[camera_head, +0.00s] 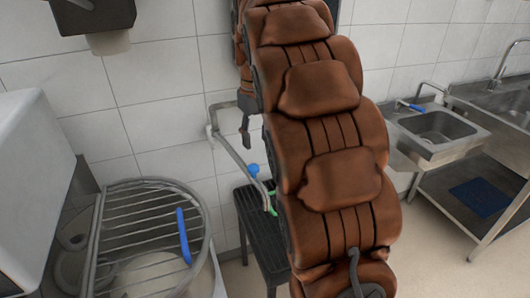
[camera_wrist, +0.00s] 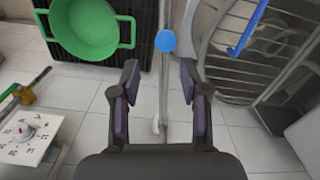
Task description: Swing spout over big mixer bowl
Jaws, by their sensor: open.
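The spout is a grey metal pipe from the tiled wall. In the head view the spout (camera_head: 232,150) runs down to the right, with a blue knob (camera_head: 253,170) near its lower part. The big mixer bowl (camera_head: 150,270) is at the lower left under a wire guard (camera_head: 150,205) with a blue handle (camera_head: 183,236). The spout's lower part is right of the bowl, not above it. In the wrist view my gripper (camera_wrist: 160,77) is open, with the spout (camera_wrist: 163,95) showing between its fingers; I cannot tell the depth gap. The blue knob (camera_wrist: 165,41) appears just beyond the fingertips.
A green pot (camera_wrist: 87,48) is over a dark slatted stool (camera_head: 255,225) right of the mixer. A white panel with a dial (camera_wrist: 25,130) is at the wrist view's lower left. A steel sink (camera_head: 440,127) stands at the right. My brown padded arm hides the middle.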

